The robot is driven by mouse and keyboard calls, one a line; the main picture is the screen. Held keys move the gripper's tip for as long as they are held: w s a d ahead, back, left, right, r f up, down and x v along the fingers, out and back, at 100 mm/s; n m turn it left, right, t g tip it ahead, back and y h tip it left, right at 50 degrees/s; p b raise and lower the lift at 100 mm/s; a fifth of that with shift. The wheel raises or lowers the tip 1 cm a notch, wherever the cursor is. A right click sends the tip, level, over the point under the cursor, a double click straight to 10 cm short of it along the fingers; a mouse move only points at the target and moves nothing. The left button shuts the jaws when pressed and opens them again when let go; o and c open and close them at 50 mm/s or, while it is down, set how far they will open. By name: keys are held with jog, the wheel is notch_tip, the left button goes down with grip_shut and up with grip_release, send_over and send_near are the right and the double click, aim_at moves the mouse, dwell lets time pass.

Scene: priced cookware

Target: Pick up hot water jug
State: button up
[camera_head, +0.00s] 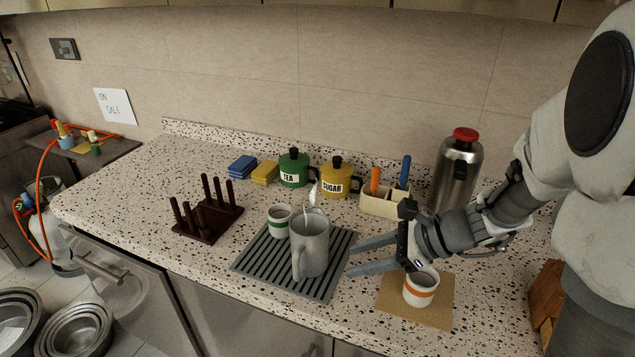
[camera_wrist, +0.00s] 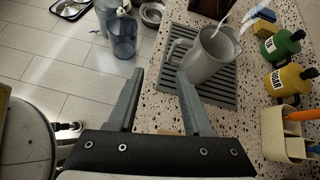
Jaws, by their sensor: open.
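The hot water jug is most likely the grey jug (camera_head: 312,250) with a handle at its front left, upright on a ridged grey drain mat (camera_head: 330,283). A white wisp like steam (camera_head: 311,192) rises from it. In the wrist view the jug (camera_wrist: 212,58) stands just beyond the fingertips, with its handle on the left. My gripper (camera_head: 352,257) is open and empty, to the right of the jug, its fingers pointing left toward it. In the wrist view my gripper (camera_wrist: 160,75) has its two fingers wide apart, the right one close to the jug.
A green-banded cup (camera_head: 279,221) stands close behind the jug. An orange-banded cup (camera_head: 420,289) stands on a brown mat (camera_head: 390,305) below my wrist. A utensil caddy (camera_head: 378,203), tea tin (camera_head: 293,170), sugar tin (camera_head: 336,180) and steel flask (camera_head: 455,175) stand behind. A dark peg rack (camera_head: 208,224) stands left.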

aim_at(299, 266)
jog(key=w+a+f, duration=0.2)
jog(key=a, duration=0.1)
jog(key=w+a+f+m, duration=0.1)
jog(key=w+a+f, duration=0.1)
jog(key=a+f, duration=0.1)
jog(key=w+a+f+m, duration=0.1)
jog(key=w+a+f, duration=0.1)
jog(key=a+f, duration=0.1)
jog(key=shift+a+f+t, duration=0.1)
jog(key=shift+a+t, duration=0.1)
jog(key=shift+t, duration=0.1)
jog(key=shift+x, duration=2.6)
jog(key=shift+s, duration=0.15)
grip_shut()
